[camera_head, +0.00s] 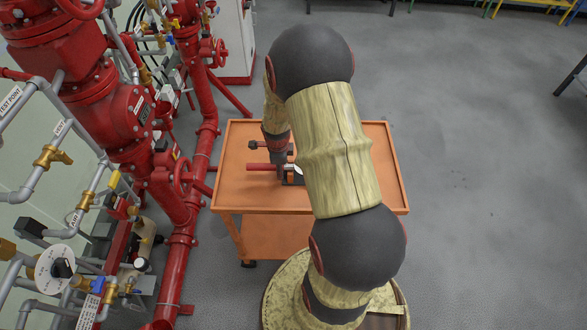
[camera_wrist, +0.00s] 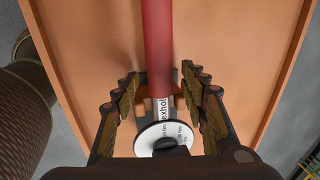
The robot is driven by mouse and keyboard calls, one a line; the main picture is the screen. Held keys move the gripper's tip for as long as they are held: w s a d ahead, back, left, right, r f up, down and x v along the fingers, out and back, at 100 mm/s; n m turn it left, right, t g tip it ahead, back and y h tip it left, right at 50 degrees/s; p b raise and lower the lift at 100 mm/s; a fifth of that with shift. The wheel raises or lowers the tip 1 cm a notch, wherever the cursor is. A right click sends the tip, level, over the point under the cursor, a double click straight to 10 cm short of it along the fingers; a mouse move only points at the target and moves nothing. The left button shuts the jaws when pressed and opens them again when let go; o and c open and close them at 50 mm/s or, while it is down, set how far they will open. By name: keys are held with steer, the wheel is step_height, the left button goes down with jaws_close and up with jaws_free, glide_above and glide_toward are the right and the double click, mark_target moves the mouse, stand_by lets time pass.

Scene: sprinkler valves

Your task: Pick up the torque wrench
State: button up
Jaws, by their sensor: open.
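The torque wrench has a red handle (camera_wrist: 158,40), a metal shaft with printed lettering and a round white dial (camera_wrist: 165,138). In the head view its red handle (camera_head: 262,167) lies on the orange cart, pointing left. My gripper (camera_wrist: 159,78) is open over the wrench, with one finger on each side of the shaft near the dial. Gaps show between the fingers and the wrench. In the head view my arm hides part of the cart top, and the wrench's right end cannot be made out.
The orange cart (camera_head: 230,185) has a raised rim and a lower shelf. Red pipes and valves (camera_head: 205,120) stand close on its left, with gauges and fittings. Grey floor (camera_head: 470,170) is clear to the right. A white cabinet (camera_head: 235,40) stands behind.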

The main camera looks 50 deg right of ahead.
steer(key=shift+w+f, duration=0.1)
steer(key=shift+f, duration=0.3)
steer(key=shift+c, duration=0.9)
jaws_close()
steer(key=shift+d+r, duration=0.1)
